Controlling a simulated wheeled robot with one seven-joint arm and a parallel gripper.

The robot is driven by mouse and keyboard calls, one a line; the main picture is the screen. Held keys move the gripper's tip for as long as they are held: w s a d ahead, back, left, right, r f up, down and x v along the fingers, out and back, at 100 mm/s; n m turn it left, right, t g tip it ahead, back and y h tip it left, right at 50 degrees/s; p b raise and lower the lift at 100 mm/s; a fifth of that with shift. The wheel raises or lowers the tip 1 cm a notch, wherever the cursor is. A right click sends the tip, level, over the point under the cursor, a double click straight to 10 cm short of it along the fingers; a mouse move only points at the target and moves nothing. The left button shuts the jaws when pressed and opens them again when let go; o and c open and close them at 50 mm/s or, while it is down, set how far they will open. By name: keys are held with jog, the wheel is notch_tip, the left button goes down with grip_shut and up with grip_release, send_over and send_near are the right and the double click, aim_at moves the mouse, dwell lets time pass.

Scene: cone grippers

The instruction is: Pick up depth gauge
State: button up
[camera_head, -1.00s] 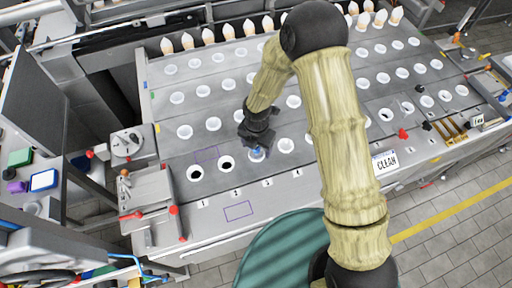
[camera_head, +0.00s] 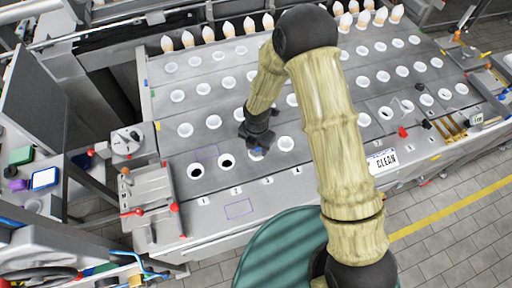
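My gripper (camera_head: 256,143), dark grey, points down at the front row of white-rimmed holes on the grey machine deck (camera_head: 300,190). The finger gap is too small and dark to read.
Two dark open holes (camera_head: 226,162) lie just left of the gripper. Red-knobbed fixtures (camera_head: 150,196) stand at the deck's left end. A "CLEAN" sign (camera_head: 384,161) is at the front right edge. White-tipped cones (camera_head: 208,35) line the back.

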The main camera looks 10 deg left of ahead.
jog(key=shift+c, duration=0.5)
jog(key=shift+r, duration=0.5)
notch_tip(320, 180, up, 9)
jog(key=shift+r+b, duration=0.1)
jog(key=shift+b, duration=1)
